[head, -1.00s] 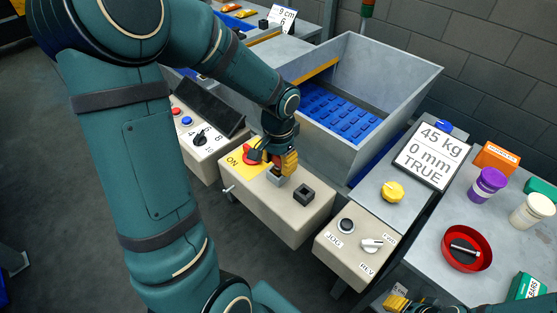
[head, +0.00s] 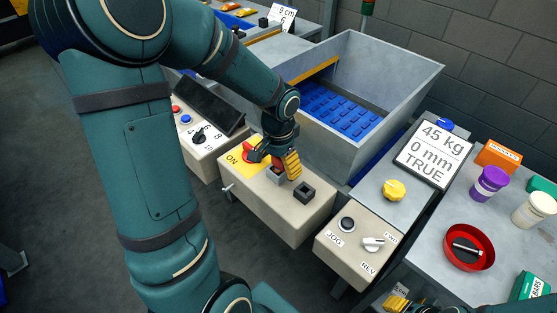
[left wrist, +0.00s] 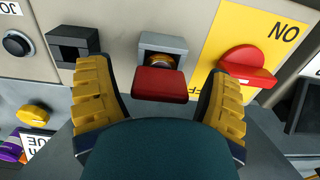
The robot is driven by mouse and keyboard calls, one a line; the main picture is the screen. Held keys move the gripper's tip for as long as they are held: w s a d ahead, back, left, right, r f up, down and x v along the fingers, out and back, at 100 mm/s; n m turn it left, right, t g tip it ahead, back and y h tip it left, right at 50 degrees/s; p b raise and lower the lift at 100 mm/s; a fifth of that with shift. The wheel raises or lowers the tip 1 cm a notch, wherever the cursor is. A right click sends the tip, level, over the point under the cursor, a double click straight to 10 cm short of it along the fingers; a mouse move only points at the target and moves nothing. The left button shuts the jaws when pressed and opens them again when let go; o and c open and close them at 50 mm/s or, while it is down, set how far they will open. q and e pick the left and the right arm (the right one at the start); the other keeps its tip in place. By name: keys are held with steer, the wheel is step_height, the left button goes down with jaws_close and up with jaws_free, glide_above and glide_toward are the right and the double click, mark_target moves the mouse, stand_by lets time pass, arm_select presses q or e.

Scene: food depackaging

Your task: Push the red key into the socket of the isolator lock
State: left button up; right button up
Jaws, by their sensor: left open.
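The red key (left wrist: 160,83) shows its flat head in the left wrist view, in front of a grey lock block (left wrist: 162,42). A brass round part (left wrist: 160,60) shows between them; how deep the key sits is unclear. In the head view the grey block (head: 274,176) stands on the beige box, close to a yellow ON plate (head: 236,160) with a red handle (left wrist: 248,62). My left gripper (left wrist: 160,105) is open, its yellow-padded fingers apart on either side of the key. My right gripper (head: 397,303) shows only partly at the bottom edge, its jaws unclear.
A black square block (head: 304,192) stands on the same box, to the right of the lock. Beyond is a grey hopper (head: 395,75) with a blue grid. A control box (head: 352,250) with a black button and white knob stands at the front right.

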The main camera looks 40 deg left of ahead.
arm_select(q)
step_height(320, 180, up, 12)
steer(key=shift+r, duration=0.1)
stand_by(0.4)
stand_by(0.5)
